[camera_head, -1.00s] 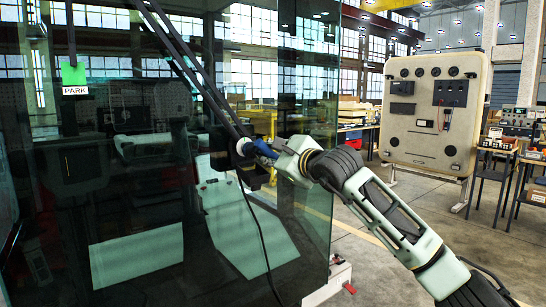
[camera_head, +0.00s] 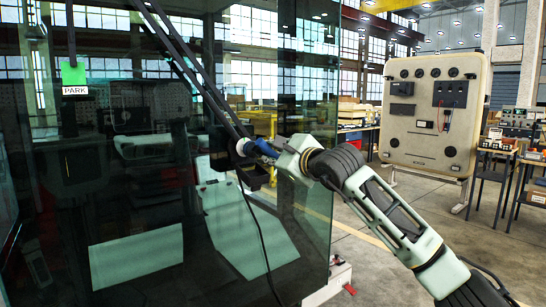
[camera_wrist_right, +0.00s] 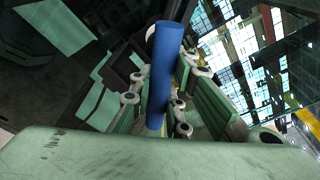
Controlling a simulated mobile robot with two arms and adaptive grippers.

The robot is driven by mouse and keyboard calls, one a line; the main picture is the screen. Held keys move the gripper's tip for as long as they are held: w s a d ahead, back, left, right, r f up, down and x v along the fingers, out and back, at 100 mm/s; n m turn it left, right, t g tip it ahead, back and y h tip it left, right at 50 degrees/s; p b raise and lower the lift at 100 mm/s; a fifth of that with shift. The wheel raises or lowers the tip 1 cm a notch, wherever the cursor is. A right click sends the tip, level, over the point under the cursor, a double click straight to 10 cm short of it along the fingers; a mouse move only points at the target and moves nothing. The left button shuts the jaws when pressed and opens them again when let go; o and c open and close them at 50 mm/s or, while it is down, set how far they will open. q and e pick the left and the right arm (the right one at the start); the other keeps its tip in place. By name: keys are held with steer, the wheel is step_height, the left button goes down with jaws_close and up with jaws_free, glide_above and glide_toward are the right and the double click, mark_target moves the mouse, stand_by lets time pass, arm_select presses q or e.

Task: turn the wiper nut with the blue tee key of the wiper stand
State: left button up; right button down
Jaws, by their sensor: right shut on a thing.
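The blue tee key (camera_head: 263,148) is at the pivot end of the wiper arm (camera_head: 205,85) on the dark glass cab. My right gripper (camera_head: 275,153) is shut on the key, its arm coming in from the lower right. In the right wrist view the blue bar of the key (camera_wrist_right: 163,75) stands between the gripper's fingers (camera_wrist_right: 157,112). A pale round part (camera_head: 244,147) sits at the key's far end by the wiper pivot. The wiper nut itself is hidden. My left gripper is not in view.
A green PARK marker (camera_head: 73,75) is at the upper left of the glass. A black cable (camera_head: 258,225) hangs below the pivot. A beige instrument panel (camera_head: 433,115) stands at the right, with open floor before it.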

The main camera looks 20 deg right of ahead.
mark_target(262, 152)
steer(key=shift+b, duration=0.3)
steer(key=shift+w+a+r, duration=0.1)
steer(key=shift+w+r, duration=0.05)
steer(key=shift+w, duration=0.1)
steer(key=shift+p+x, duration=0.65)
steer(key=shift+x, duration=0.35)
steer(key=shift+a+m+b, duration=0.1)
steer(key=shift+m+b, duration=0.55)
steer(key=shift+m, duration=0.45)
steer(key=shift+m+g+y, duration=0.3)
steer(key=shift+m+y, duration=0.1)
steer(key=shift+m, duration=0.8)
steer(key=shift+r, duration=0.1)
steer(key=m, duration=0.3)
steer(key=shift+y+b, duration=0.3)
steer(key=shift+m, duration=0.8)
